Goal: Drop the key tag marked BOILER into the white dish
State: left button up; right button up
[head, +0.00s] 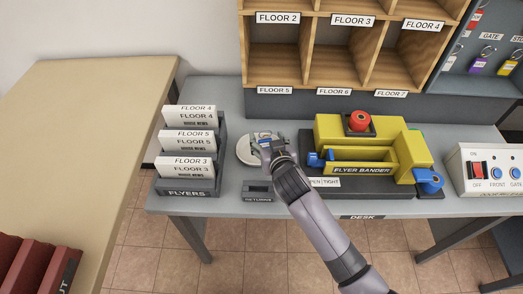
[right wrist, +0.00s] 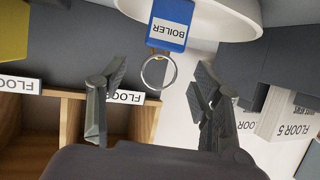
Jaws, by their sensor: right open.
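The blue key tag marked BOILER (right wrist: 170,25), with a metal ring, shows upside down at the top of the right wrist view. It overlaps the white dish (right wrist: 232,22) and reaches past its rim; I cannot tell whether it touches the dish. My right gripper (right wrist: 160,78) is open, with the ring between its spread fingertips and a gap on each side. In the head view, the right gripper (head: 273,148) is over the right side of the white dish (head: 246,154) and hides part of it. My left gripper is not in view.
A flyer rack (head: 190,188) stands left of the dish and a yellow flyer bander (head: 350,150) stands right of it. A small dark box (head: 258,190) sits in front. Wooden pigeonholes (head: 340,50) rise behind. A key cabinet (head: 490,60) with several tags is at upper right.

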jog(key=v, duration=1)
jog(key=shift+s, duration=0.35)
jog(key=shift+d+r, duration=0.1)
jog(key=shift+d, duration=0.05)
